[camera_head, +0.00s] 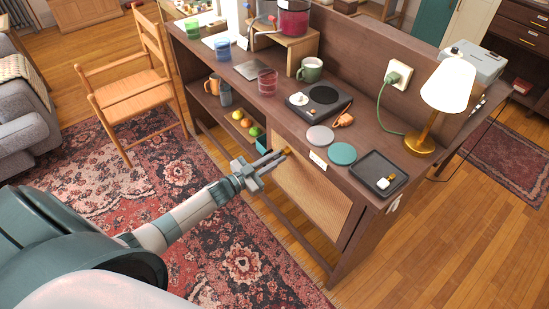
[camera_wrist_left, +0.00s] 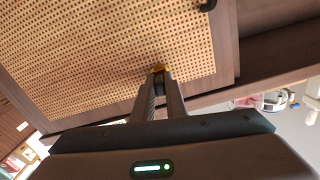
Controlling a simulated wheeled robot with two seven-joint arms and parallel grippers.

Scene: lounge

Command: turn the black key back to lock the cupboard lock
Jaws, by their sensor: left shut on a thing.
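The cupboard door (camera_head: 305,190) is a woven cane panel in a dark wood frame at the front of the sideboard; the panel also fills much of the left wrist view (camera_wrist_left: 100,50). My left gripper (camera_head: 282,155) is at the upper left of this door. In the left wrist view its fingers (camera_wrist_left: 158,82) are close together. A small brass-coloured lock part (camera_wrist_left: 157,68) shows right at the fingertips. The black key is between the fingers, mostly hidden, and its turn angle cannot be read. The door looks closed. My right gripper is not in view.
The sideboard top (camera_head: 305,105) carries a lamp (camera_head: 445,95), a black tray (camera_head: 378,173), coasters, a mug (camera_head: 311,69) and cups. Open shelves with fruit (camera_head: 246,122) lie left of the door. A wooden chair (camera_head: 135,85) stands further left. Rug and floor before the sideboard are free.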

